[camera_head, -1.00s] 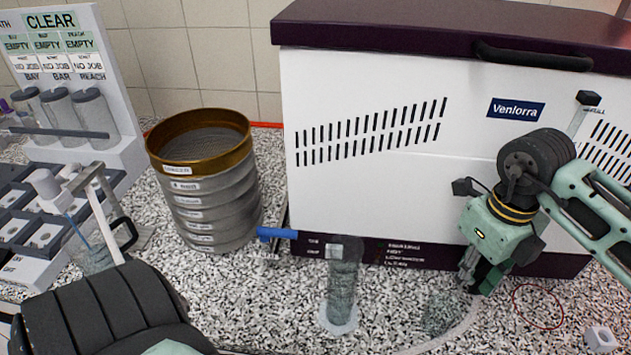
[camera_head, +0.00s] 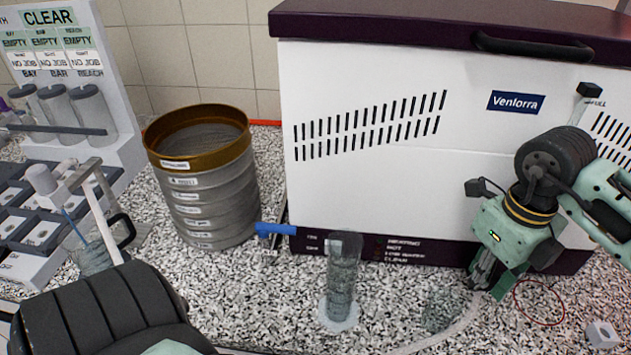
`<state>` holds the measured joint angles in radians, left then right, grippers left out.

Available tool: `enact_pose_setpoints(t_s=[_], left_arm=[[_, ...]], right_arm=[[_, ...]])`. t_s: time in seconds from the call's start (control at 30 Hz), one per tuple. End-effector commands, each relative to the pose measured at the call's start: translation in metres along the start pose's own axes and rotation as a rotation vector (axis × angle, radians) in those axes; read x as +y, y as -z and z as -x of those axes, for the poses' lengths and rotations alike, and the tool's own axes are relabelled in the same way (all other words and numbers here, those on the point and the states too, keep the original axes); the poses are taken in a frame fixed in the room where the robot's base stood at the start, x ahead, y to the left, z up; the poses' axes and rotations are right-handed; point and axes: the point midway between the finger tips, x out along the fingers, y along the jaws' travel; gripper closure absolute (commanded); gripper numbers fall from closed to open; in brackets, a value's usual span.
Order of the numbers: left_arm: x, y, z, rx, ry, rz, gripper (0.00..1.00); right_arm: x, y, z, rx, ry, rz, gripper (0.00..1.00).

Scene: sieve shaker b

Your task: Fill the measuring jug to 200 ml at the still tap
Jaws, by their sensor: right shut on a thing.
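A clear vessel with a dark handle (camera_head: 122,231), perhaps the measuring jug, stands at the left, partly hidden by a metal bar and my left arm. A blue tap lever (camera_head: 275,230) sticks out at the lower left of the white Venlorra box (camera_head: 370,185). A tall clear cylinder (camera_head: 342,280) stands below it, to its right. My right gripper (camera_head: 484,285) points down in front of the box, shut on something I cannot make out. A pale hose (camera_head: 455,330) runs up close to its fingertips. My left gripper is not in view; only part of its arm shows.
A stack of sieves (camera_head: 213,195) with a brass rim stands left of the box. A small clear vessel (camera_head: 438,315) is left of my right gripper. A red ring (camera_head: 540,322) and a grey nut-like block (camera_head: 602,334) lie at the right. A rack (camera_head: 120,75) stands far left.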

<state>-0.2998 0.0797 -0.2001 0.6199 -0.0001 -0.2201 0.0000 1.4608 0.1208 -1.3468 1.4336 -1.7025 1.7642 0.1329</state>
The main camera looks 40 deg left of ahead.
Motion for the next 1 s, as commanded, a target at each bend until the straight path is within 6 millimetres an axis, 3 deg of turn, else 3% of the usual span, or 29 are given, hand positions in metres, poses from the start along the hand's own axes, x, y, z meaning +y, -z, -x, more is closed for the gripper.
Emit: enact_pose_setpoints(t_s=[0.03, 0.73, 1.0], left_arm=[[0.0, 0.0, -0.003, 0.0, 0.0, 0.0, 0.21], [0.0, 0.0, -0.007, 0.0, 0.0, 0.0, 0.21], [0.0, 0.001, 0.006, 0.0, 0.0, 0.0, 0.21]], right_arm=[[-0.009, 0.005, -0.004, 0.003, 0.014, -0.018, 1.0], [-0.014, 0.008, 0.001, -0.007, 0.012, -0.007, 1.0], [-0.009, 0.005, 0.028, -0.008, 0.011, -0.004, 1.0]])
